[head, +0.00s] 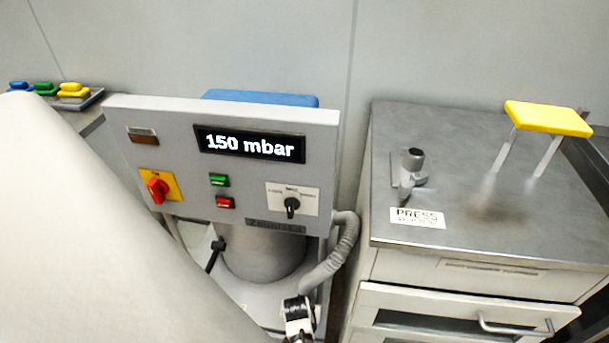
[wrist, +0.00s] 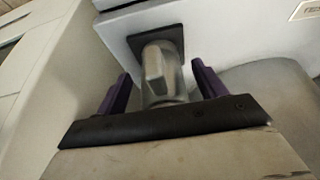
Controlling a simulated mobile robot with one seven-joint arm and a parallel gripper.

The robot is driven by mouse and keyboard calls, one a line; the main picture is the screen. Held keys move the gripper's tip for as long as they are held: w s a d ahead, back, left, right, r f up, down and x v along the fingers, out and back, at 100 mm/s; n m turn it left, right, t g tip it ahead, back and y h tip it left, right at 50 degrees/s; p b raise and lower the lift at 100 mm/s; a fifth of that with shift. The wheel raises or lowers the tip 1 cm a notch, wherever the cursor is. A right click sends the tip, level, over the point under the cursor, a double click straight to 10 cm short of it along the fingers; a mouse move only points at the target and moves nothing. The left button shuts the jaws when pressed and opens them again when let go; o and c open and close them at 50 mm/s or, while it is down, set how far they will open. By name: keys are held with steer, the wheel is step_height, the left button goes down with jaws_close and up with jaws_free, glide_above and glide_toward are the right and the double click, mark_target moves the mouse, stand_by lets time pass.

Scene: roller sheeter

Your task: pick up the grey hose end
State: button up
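The grey ribbed hose (head: 345,245) hangs at the right side of the machine and curves down to the lower middle in the head view. Its lower end is close to a black-and-white part of my arm there. In the wrist view, a grey rounded piece, seemingly the hose end (wrist: 160,70), stands out from a dark square plate on a pale body. My gripper (wrist: 163,84) is open, with one purple finger on each side of this piece. Gaps show between the piece and both fingers. The lower part of the piece is hidden behind the gripper's dark front edge.
The machine's panel (head: 225,115) reads 150 mbar and carries a red switch, buttons and a knob. A grey cabinet (head: 460,225) on the right bears a small grey fitting (head: 412,160) and a yellow-topped stand (head: 548,118). My pale arm covers the left foreground.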

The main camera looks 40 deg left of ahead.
steer(key=c, duration=1.3)
steer(key=shift+r, duration=0.15)
step_height(320, 180, up, 20)
steer(key=shift+f, duration=0.1)
